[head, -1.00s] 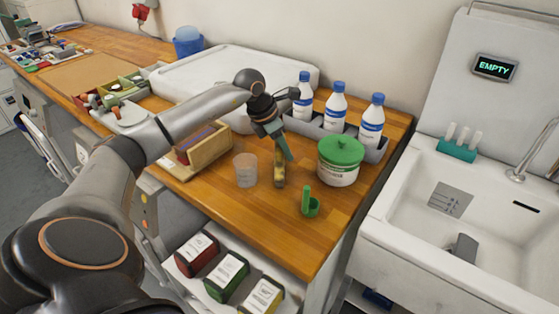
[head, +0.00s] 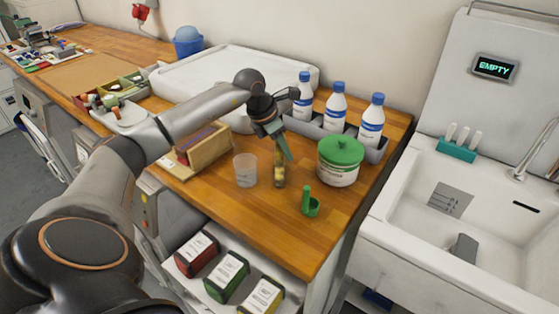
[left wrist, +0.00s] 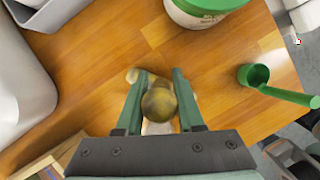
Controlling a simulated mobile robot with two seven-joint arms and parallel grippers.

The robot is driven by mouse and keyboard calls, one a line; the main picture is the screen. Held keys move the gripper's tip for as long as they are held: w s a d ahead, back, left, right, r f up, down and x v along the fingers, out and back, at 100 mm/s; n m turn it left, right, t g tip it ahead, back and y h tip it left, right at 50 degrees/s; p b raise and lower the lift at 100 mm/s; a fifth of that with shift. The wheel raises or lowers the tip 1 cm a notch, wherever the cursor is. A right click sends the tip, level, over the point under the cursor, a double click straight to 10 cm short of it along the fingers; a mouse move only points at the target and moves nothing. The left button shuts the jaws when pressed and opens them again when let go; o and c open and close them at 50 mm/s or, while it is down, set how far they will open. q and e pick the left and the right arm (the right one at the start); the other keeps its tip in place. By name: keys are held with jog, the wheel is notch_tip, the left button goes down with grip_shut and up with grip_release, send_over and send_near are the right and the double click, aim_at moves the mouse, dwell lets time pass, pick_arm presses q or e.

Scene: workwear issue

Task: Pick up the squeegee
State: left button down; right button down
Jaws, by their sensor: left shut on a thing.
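My left gripper (head: 284,153) points down over the wooden worktop, between the clear cup and the green-lidded tub. Its green fingers are shut on a mottled yellow-brown thing, which I take to be the squeegee (head: 280,175). In the left wrist view the squeegee's rounded top (left wrist: 158,103) sits between the two fingers (left wrist: 158,100), with paler parts showing behind it. Its lower part is partly hidden, and I cannot tell whether it touches the worktop. My right gripper is in neither view.
The clear cup (head: 245,170) stands close on the left. The green-lidded tub (head: 338,165) and green scoop (head: 310,207) are on the right. Several blue-capped bottles (head: 337,106) stand in a grey rack behind. A wooden box (head: 208,153) is left; the sink (head: 400,232) is beyond the right edge.

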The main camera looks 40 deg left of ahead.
pick_arm(q)
jog(key=shift+r, duration=0.15)
jog(key=shift+r, duration=0.55)
jog(key=s+d+r+b, duration=0.2)
jog(key=s+d+r, duration=0.7)
jog(key=s+r, duration=0.1)
jog(key=shift+d+r, duration=0.4)
jog(key=shift+r, duration=0.45)
jog(key=c, duration=1.1)
grip_release()
grip_shut()
